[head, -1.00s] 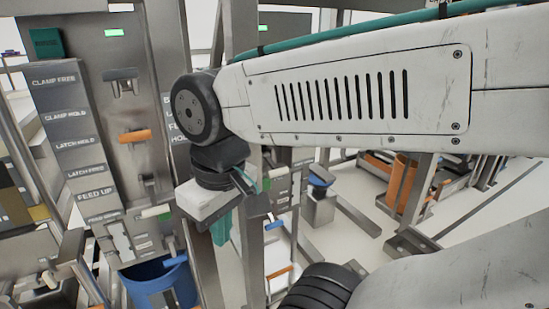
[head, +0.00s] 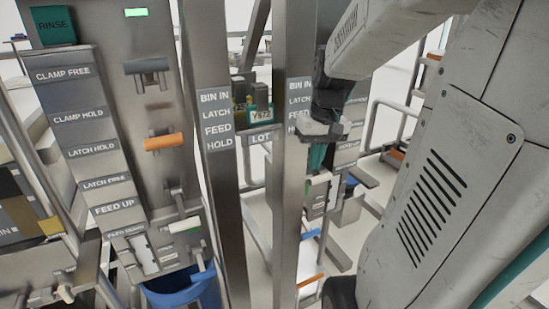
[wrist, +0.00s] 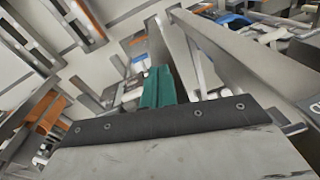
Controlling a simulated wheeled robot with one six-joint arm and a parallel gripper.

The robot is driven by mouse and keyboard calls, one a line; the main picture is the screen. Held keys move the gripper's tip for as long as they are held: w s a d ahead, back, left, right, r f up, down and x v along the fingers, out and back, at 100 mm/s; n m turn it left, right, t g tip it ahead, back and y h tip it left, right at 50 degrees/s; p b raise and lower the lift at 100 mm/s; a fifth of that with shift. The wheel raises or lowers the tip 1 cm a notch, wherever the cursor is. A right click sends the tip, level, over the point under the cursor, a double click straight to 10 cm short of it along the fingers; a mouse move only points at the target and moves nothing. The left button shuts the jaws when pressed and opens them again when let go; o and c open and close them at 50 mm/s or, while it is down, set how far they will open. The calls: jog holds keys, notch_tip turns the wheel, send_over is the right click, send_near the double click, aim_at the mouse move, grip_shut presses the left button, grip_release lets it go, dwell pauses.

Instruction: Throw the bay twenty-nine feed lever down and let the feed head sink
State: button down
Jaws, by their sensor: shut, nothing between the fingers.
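A steel panel with lever positions fills the left of the head view. Its lower labels read FEED UP (head: 114,209) and, just below, what looks like FEED DOWN (head: 126,233). A lever with a pale handle (head: 184,225) sits beside these two labels, near the FEED UP level. No bay number is readable, and I cannot pick out the feed head. My gripper (head: 316,158) is right of the panel, beyond two posts' width, pointing down and apart from the lever. Its teal fingers (wrist: 158,88) are shut and empty in the wrist view.
An orange lever handle (head: 165,142) and a dark-gripped lever (head: 148,67) sit higher on the panel. Two steel posts (head: 290,180) with BIN IN, LATCH, FEED, HOLD labels stand between panel and gripper. A blue bin (head: 182,292) is below the panel.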

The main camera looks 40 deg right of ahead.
jog(key=w+d+f+t, duration=0.1)
jog(key=w+d+f, duration=0.15)
jog(key=d, duration=0.75)
jog(key=n+t+h, duration=0.1)
jog(key=n+h, duration=0.1)
send_near(323, 179)
jog(key=x, duration=0.2)
jog(key=w+x, duration=0.1)
jog(key=x, duration=0.2)
jog(key=shift+w+f, duration=0.1)
jog(key=shift+f, duration=0.05)
notch_tip(323, 179, down, 4)
jog(key=shift+s, duration=0.2)
jog(key=shift+a, duration=0.1)
